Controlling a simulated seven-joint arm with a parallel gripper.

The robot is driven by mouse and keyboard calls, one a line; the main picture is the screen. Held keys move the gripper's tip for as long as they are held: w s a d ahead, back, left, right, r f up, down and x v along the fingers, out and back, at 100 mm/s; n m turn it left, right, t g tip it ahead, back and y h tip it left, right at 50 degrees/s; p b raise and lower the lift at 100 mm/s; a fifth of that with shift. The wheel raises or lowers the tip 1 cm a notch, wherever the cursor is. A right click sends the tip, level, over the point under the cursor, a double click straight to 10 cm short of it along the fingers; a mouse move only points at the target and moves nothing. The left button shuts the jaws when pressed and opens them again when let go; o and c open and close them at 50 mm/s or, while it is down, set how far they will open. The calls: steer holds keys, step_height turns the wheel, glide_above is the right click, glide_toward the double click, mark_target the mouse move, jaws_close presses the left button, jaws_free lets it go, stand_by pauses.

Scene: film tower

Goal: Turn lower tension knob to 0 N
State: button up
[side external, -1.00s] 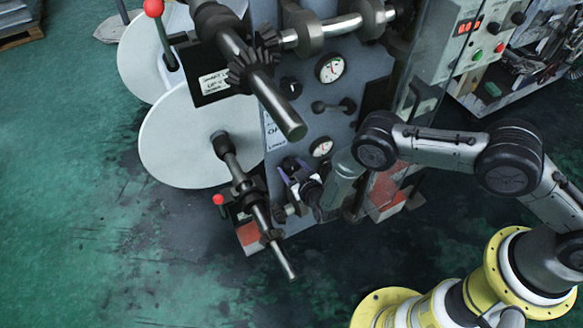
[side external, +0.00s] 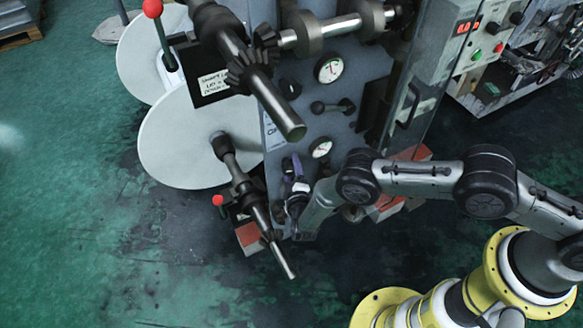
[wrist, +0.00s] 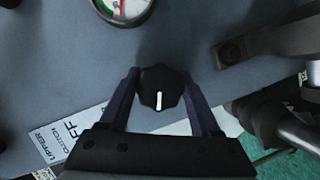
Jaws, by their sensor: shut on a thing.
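The lower tension knob (wrist: 160,86) is a black fluted knob with a white pointer line. In the wrist view the line points down toward my gripper's body, slightly tilted. My gripper (wrist: 160,92) has its two dark purple fingers on either side of the knob, shut on it. In the side view my gripper (side external: 293,172) is at the lower front of the grey panel (side external: 345,110), below the lower gauge (side external: 321,148). The knob is hidden there. A gauge with a green and red scale (wrist: 124,8) is cut off at the top of the wrist view.
A shaft (side external: 255,215) juts out left of my gripper, with a red-knobbed lever (side external: 218,200) nearby. A larger shaft (side external: 275,100) juts out above. In the wrist view a metal part (wrist: 270,42) stands close on the right. White labels (wrist: 65,140) lie behind the fingers.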

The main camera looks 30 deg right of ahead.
steer(key=n+t, duration=0.1)
steer(key=n, duration=0.2)
steer(key=shift+h, duration=0.4)
steer(key=n+t, duration=0.1)
steer(key=n, duration=0.2)
steer(key=shift+n, duration=0.3)
steer(key=n+t, duration=0.1)
steer(key=n, duration=0.2)
steer(key=n+t, duration=0.2)
steer(key=n, duration=0.2)
steer(key=shift+r, duration=0.1)
steer(key=shift+n+y, duration=0.4)
steer(key=o, duration=1.4)
steer(key=shift+c, duration=0.2)
steer(key=shift+s, duration=0.1)
